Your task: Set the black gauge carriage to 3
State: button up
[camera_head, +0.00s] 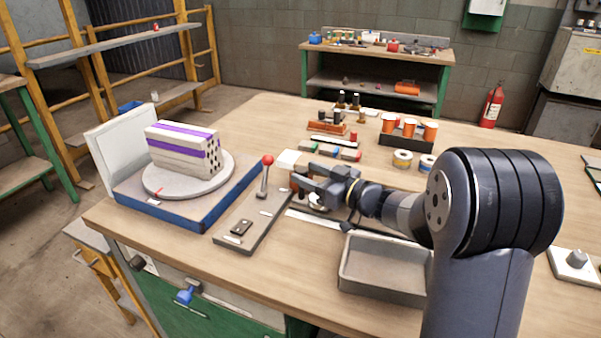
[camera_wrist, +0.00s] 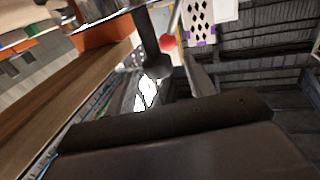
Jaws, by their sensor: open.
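My gripper (camera_head: 304,182) is open, low over the bench beside the red-knobbed lever. In the wrist view, a dark post with a round collar (camera_wrist: 154,60) shows close between or just beyond the fingers; it may be the black gauge carriage, but I cannot tell for sure. In the head view the carriage is not clearly seen, as my gripper covers that spot. A pale scale strip (camera_head: 322,226) runs along the bench below my gripper. Its numbers are too small to read. The lever's red knob (camera_head: 267,160) also shows in the wrist view (camera_wrist: 168,42).
A striped hollow brick (camera_head: 184,150) sits on a round turntable (camera_head: 160,184) at left. The lever's grey plate (camera_head: 240,240) lies beside it. Orange cups (camera_head: 409,129) and several small items stand behind.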

jog(key=shift+x, duration=1.45)
grip_shut()
